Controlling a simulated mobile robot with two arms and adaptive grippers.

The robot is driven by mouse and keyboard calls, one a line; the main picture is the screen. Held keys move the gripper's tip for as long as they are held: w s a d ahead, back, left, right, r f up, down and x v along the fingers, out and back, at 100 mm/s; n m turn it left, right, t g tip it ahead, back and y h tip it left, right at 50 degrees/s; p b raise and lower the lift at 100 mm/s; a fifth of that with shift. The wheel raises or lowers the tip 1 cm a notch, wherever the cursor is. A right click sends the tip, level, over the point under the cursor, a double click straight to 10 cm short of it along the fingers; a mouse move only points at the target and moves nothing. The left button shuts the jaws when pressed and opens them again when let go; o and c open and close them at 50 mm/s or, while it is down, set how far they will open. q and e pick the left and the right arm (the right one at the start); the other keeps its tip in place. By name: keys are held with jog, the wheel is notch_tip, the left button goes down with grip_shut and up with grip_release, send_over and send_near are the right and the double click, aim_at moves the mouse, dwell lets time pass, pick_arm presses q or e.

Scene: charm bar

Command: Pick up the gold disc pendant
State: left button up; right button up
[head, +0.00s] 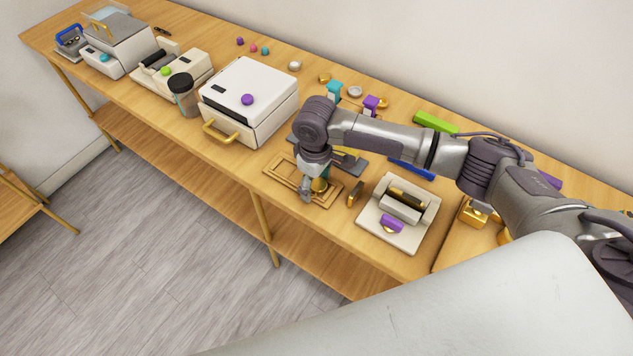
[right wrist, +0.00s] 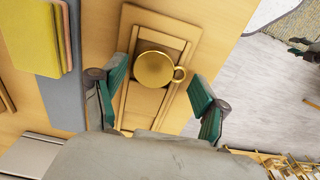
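The gold disc pendant (right wrist: 153,69) lies on a wooden tray (right wrist: 132,20) in the right wrist view, its small ring toward the right. In the head view the pendant (head: 319,185) shows at the tray's (head: 276,168) right part, beside my gripper. My right gripper (right wrist: 160,98) is open, with its two green-padded fingers spread on either side just short of the pendant. It does not touch the pendant in that view. In the head view my right gripper (head: 312,188) points down over the tray. My left gripper is not in view.
A white box with a gold handle (head: 252,95) stands left of the tray. A pale device with a purple knob (head: 398,213) stands at the right, with a small gold-brown piece (head: 355,193) between. The bench's front edge is close to the tray.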

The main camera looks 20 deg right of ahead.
jog(key=c, duration=0.5)
jog(key=shift+c, duration=0.4)
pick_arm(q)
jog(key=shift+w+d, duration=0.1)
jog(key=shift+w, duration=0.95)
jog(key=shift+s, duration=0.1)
pick_arm(e)
jog(key=shift+r, duration=0.1)
